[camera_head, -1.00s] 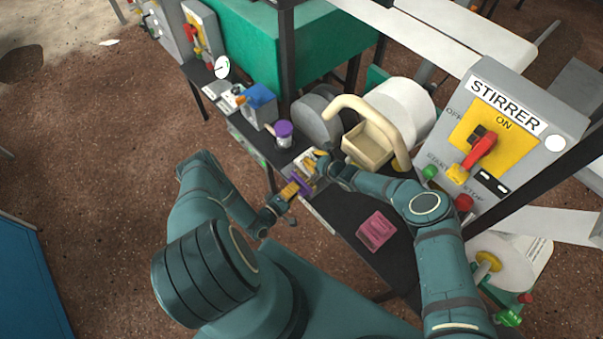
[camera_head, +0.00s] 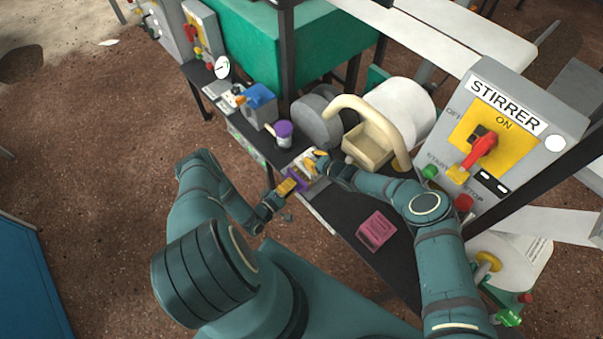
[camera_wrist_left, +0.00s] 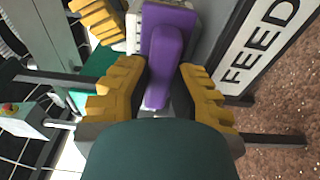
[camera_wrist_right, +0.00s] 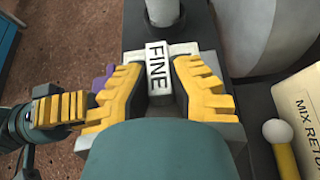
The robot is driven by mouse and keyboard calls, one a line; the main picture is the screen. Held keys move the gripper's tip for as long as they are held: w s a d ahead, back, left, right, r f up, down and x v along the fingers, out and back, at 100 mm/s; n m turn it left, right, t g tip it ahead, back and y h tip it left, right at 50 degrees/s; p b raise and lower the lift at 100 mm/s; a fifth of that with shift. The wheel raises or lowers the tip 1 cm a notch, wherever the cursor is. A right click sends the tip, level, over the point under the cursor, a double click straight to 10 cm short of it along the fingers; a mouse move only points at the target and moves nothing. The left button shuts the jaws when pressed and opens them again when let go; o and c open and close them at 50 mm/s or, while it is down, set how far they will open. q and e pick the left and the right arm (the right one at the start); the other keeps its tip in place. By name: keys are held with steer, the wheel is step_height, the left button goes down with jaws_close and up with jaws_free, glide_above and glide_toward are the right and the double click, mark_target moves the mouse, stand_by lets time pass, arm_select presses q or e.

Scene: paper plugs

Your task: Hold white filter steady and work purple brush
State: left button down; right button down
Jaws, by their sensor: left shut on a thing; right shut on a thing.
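The purple brush (camera_wrist_left: 166,55) stands between the yellow fingers of my left gripper (camera_wrist_left: 162,78), which is shut on it. Its purple also shows in the head view (camera_head: 296,178) and at the left of the right wrist view. The white filter (camera_wrist_right: 157,68), with a block marked FINE, is between the fingers of my right gripper (camera_wrist_right: 158,76), which is shut on it. In the head view my right gripper (camera_head: 316,163) is just above and right of my left gripper (camera_head: 287,187). The brush lies against or very near the white filter; exact contact is unclear.
The dark bench holds a purple-topped jar (camera_head: 284,133), a beige tray (camera_head: 367,146) with a curved pipe, and a pink block (camera_head: 376,231). The grey STIRRER panel (camera_head: 500,140) stands at the right. Bench around the pink block is clear.

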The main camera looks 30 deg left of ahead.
mark_target(288, 172)
arm_select(q)
steer(key=shift+w+a, duration=0.25)
steer(key=shift+a, duration=0.5)
steer(key=shift+w+a, duration=0.2)
steer(key=shift+a, duration=0.6)
steer(key=shift+w+a, duration=0.25)
steer(key=shift+a, duration=0.5)
arm_select(e)
steer(key=shift+s+f, duration=0.1)
arm_select(q)
steer(key=shift+s+d, duration=0.35)
steer(key=shift+d, duration=0.9)
steer(key=shift+s+d, duration=0.3)
steer(key=shift+d, duration=0.9)
steer(key=shift+s+d, duration=0.35)
steer(key=shift+d, duration=0.9)
steer(key=shift+s, duration=0.1)
steer(key=shift+s+a, duration=0.25)
steer(key=shift+s, duration=0.5)
steer(key=shift+s+a, duration=0.25)
steer(key=shift+s, duration=0.55)
steer(key=shift+s+a, duration=0.25)
steer(key=shift+s, duration=0.5)
arm_select(e)
steer(key=c, duration=0.9)
jaws_free()
steer(key=shift+c, duration=0.2)
steer(key=shift+d, duration=0.15)
